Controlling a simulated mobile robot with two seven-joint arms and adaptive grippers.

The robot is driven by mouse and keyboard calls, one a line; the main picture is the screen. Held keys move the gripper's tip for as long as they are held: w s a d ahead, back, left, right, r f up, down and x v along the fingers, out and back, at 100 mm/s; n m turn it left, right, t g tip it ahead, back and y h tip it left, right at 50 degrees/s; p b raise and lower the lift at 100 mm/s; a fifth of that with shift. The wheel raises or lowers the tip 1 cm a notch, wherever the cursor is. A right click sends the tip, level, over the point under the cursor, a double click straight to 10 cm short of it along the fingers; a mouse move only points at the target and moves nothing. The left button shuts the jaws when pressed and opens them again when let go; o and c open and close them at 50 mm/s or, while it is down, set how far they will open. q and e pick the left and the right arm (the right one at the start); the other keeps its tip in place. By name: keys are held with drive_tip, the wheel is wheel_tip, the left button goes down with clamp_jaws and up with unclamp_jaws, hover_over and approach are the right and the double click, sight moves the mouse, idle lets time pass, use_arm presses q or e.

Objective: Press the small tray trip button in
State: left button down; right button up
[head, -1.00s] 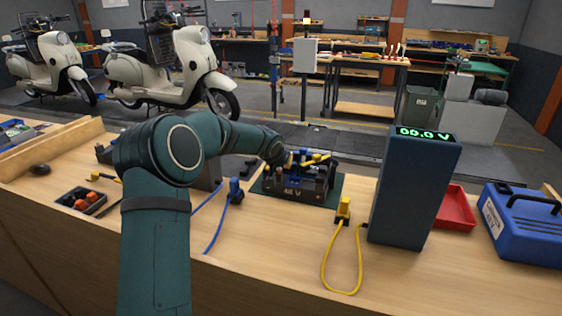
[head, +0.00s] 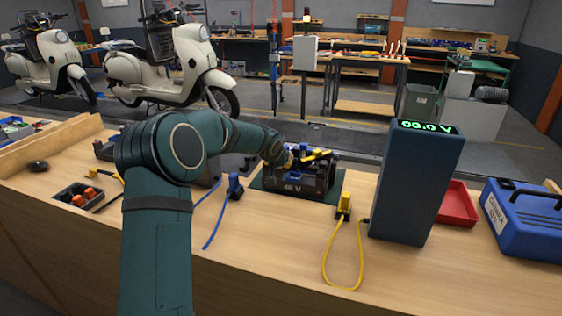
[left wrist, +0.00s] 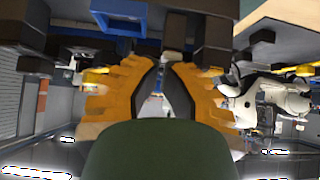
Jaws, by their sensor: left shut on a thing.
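A dark battery tray (head: 292,187) marked "48 V" stands on a green mat (head: 345,189) mid-bench, with blue and yellow parts on top. My left gripper (head: 312,157) reaches over the tray from the left, its yellow fingers low among these parts. In the left wrist view its fingers (left wrist: 164,62) are drawn together at a small grey part (left wrist: 174,30), which is hard to make out. A blue part (left wrist: 120,12) is beside it. I cannot pick out a trip button; the arm and fingers hide some of the tray top. My right gripper is out of view.
A tall dark meter (head: 415,188) reading 00.0 V stands right of the tray. A yellow plug with a looped cable (head: 343,205) and a blue plug (head: 235,187) stand in front. A red bin (head: 457,205) and a blue case (head: 522,220) are at right.

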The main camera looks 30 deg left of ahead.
use_arm(q)
wheel_tip(320, 180, up, 4)
drive_tip(key=shift+s+r+p, duration=0.15)
drive_tip(key=shift+r+p, duration=0.05)
drive_tip(key=shift+p, duration=0.45)
drive_tip(key=v, duration=0.9)
drive_tip(key=shift+s, duration=0.2)
drive_tip(key=shift+d+f, duration=0.1)
drive_tip(key=shift+f, duration=0.05)
